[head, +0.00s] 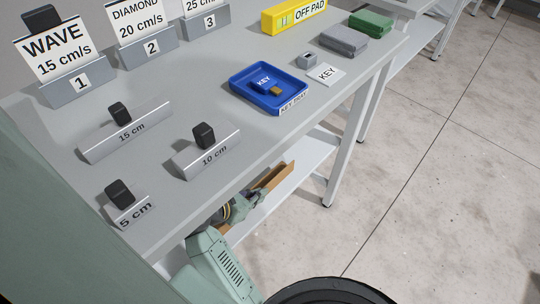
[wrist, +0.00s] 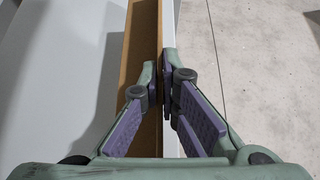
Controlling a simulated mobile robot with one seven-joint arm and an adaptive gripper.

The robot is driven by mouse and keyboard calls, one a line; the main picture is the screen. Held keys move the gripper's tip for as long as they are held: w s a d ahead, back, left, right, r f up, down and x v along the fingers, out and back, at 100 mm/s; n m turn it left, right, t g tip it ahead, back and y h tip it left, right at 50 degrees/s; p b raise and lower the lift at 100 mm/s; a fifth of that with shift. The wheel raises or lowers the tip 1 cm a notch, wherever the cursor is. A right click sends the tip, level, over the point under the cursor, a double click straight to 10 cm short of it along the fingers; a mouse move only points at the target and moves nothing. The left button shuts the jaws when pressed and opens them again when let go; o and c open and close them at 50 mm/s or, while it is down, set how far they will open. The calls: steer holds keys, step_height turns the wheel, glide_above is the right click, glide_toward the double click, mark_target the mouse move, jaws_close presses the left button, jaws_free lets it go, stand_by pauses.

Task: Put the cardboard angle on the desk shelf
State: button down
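The cardboard angle (head: 276,177), a long brown strip, is at the front edge of the desk shelf (head: 285,195), below the desk top. In the wrist view the cardboard angle (wrist: 142,45) runs away from me along the shelf's right edge. My gripper (head: 238,207) is at the near part of the strip. In the wrist view my gripper (wrist: 160,88) has one finger on each side of the angle's right wall, and the pads look closed on it. Whether the angle rests on the shelf or is slightly raised I cannot tell.
The desk top (head: 210,110) above carries a blue key tray (head: 240,90), a yellow off pad (head: 280,22), metal blocks marked in cm and numbered sign holders. A desk leg (head: 345,140) stands right of the shelf. The floor (head: 430,200) to the right is clear.

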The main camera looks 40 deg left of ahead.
mark_target(289, 171)
steer(key=w, duration=0.5)
steer(key=w+f+p, duration=0.1)
steer(key=w, duration=0.3)
steer(key=w+d+p, duration=0.1)
steer(key=w, duration=0.4)
steer(key=shift+w+f, duration=0.15)
steer(key=shift+w, duration=0.2)
steer(key=shift+f, duration=1.8)
steer(key=shift+f, duration=0.1)
steer(key=c, duration=2.3)
jaws_free()
steer(key=shift+f, duration=0.1)
steer(key=o, duration=0.5)
